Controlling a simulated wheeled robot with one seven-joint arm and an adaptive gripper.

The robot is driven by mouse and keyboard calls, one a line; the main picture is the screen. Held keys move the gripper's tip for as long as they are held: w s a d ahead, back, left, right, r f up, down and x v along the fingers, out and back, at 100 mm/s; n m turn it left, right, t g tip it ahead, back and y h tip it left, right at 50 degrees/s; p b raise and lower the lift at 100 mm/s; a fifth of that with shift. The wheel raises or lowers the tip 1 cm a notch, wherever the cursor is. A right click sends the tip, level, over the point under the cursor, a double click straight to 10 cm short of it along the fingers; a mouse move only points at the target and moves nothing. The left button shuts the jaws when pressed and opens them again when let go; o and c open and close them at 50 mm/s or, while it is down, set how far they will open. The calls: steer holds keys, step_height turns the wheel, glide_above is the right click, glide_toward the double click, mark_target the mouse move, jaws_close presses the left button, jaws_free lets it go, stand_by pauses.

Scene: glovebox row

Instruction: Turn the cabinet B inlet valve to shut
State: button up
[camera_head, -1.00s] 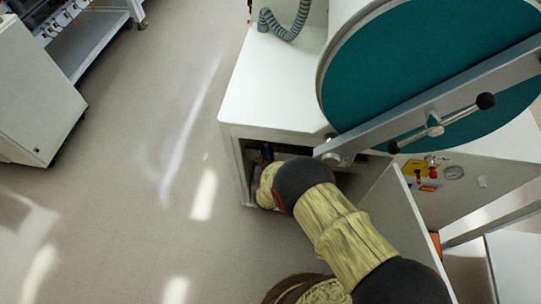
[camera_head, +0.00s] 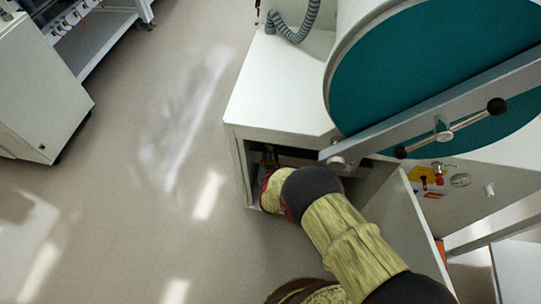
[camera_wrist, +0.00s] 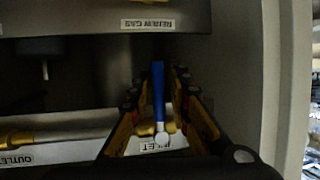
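The inlet valve's blue lever (camera_wrist: 158,95) stands upright in the wrist view, above a pale round end and a yellow fitting (camera_wrist: 171,128). A partly covered label ending in "LET" (camera_wrist: 168,143) lies below it. My gripper (camera_wrist: 157,88) is open, with one finger on each side of the lever. Gaps show between lever and fingers; contact cannot be made out. In the head view my arm reaches into the low compartment of the white cabinet (camera_head: 275,95), and the gripper and valve are hidden there.
A label marked "OUTLET" (camera_wrist: 16,158) and yellow fitting stand left in the wrist view; a "RENEW GAS" label (camera_wrist: 147,25) is above. A pale side wall (camera_wrist: 247,75) is close right. An open door panel (camera_head: 404,222) flanks my arm.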

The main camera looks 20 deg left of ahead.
steer(key=shift+o, duration=0.9)
steer(key=shift+r, duration=0.1)
steer(key=shift+s+d+r, duration=0.25)
steer(key=shift+s+r, duration=0.05)
steer(key=shift+s, duration=0.3)
steer(key=v, duration=1)
steer(key=shift+s, duration=0.2)
steer(key=shift+d, duration=0.15)
